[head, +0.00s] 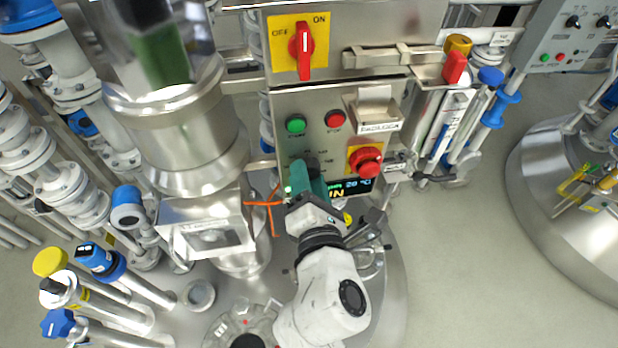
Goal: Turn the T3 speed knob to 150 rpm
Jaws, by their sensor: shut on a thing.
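The control box (285,106) with the speed dial hangs in the middle of the head view. Its speed knob sits on the lower left of the face, with small scale marks around it. My gripper (303,172) reaches up from below and its teal fingers are shut on the knob. The fingers hide nearly all of the knob, so its pointer cannot be read.
Above the knob are a green button (296,124) and a red button (335,119). A red rotary switch (304,50) is above. Steel piping and a vessel crowd the left.

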